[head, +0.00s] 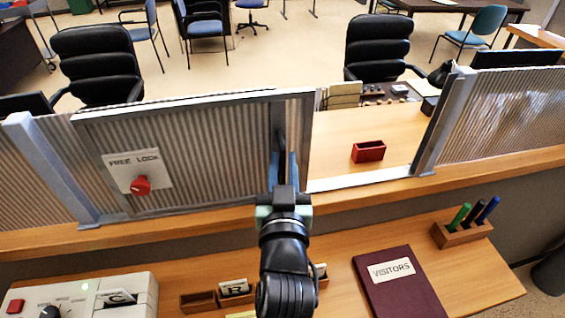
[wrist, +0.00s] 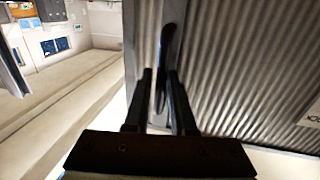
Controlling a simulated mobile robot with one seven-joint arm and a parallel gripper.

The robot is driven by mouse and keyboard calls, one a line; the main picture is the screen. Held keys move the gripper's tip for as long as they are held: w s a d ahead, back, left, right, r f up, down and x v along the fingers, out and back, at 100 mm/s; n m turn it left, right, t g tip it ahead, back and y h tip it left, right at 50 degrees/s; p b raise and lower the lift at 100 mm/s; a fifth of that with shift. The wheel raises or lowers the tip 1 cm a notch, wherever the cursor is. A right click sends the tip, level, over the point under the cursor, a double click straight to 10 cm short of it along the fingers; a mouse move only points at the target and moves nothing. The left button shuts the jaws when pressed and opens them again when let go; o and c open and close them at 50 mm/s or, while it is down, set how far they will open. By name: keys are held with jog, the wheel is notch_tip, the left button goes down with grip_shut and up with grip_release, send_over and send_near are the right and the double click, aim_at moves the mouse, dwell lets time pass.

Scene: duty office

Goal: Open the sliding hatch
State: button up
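The sliding hatch (head: 215,140) is a ribbed grey panel in a metal frame, in the counter screen. It stands at the left of its bay, with a clear gap to its right. A dark upright handle (wrist: 165,55) sits on its right frame bar. In the head view my gripper (head: 284,180) is at this handle, partly hiding it. In the wrist view my gripper (wrist: 163,75) has its fingers apart on either side of the handle, with a gap showing at the left finger. A "FREE LOCK" plate with a red knob (head: 141,185) is on the hatch's left side.
A red box (head: 368,151) stands on the inner counter behind the gap. On the front ledge are a visitors book (head: 400,290), a pen block (head: 462,232), a wooden card tray (head: 198,302) and a control box (head: 90,300). A metal post (head: 440,125) bounds the gap at right.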

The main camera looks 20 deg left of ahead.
jog(key=shift+o, duration=1.3)
jog(key=b+v, duration=0.4)
jog(key=v, duration=0.9)
jog(key=w+d+r+m+t+h, duration=0.1)
jog(key=w+d+r+t, duration=0.15)
jog(key=r, duration=0.65)
jog(key=w+d+r+m+t+h, duration=0.1)
jog(key=w+d+r+t, duration=0.15)
jog(key=r, duration=0.65)
jog(key=s+d+r+m+t+h, duration=0.1)
jog(key=s+d+r+t+h, duration=0.1)
jog(key=r, duration=0.7)
jog(key=s+d+r+m+t+h, duration=0.1)
jog(key=s+d+r+t+h, duration=0.2)
jog(key=r, duration=0.6)
jog(key=shift+s+d+m+t, duration=0.3)
jog(key=shift+d+t, duration=0.1)
jog(key=shift+d, duration=0.1)
